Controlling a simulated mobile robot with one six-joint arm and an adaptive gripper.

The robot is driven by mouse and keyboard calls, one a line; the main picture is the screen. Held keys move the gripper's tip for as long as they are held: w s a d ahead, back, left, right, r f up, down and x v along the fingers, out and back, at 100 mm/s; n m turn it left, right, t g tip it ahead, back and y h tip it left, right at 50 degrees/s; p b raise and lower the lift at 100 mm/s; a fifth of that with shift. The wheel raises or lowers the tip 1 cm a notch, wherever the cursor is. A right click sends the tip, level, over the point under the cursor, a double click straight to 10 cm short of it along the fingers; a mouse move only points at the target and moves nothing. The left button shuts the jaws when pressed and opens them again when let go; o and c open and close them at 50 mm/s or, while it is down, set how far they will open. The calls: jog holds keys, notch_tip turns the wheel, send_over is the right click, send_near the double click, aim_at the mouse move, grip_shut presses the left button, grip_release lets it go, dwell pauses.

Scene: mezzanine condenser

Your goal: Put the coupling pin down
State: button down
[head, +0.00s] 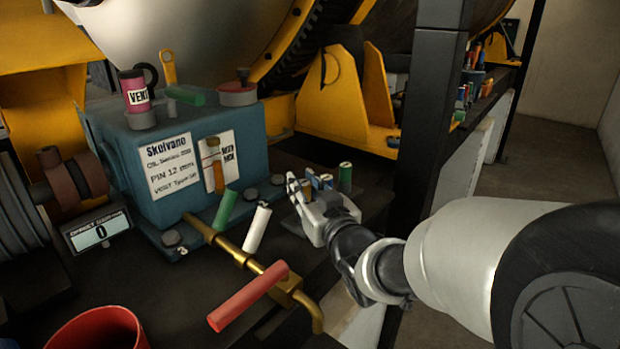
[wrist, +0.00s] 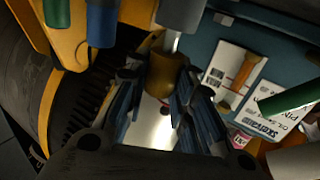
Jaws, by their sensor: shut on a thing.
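My gripper (head: 312,208) is at the right end of the bench, right of the blue housing and close to a group of upright coloured cylinders. In the wrist view its two fingers (wrist: 160,100) are closed around a short brass-brown piece (wrist: 165,72), which I take to be the coupling pin. A thin silver shaft and a grey cylinder (wrist: 180,14) show just beyond it; I cannot tell if they belong to it. The fingers hide part of the held piece. In the head view it is too small to make out surely.
A green cylinder (head: 345,177) and a blue one (wrist: 101,24) stand close to my gripper. The blue housing (head: 130,165) carries labels. A brass pipe (head: 240,256), a red bar (head: 247,296) and a white cylinder (head: 257,228) lie left. A red bucket (head: 95,332) is at front left.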

jog(key=shift+f, duration=0.95)
jog(key=shift+f+b, duration=0.2)
jog(key=shift+b, duration=0.15)
jog(key=c, duration=1.4)
grip_release()
jog(key=shift+o, duration=0.2)
jog(key=shift+r, duration=0.15)
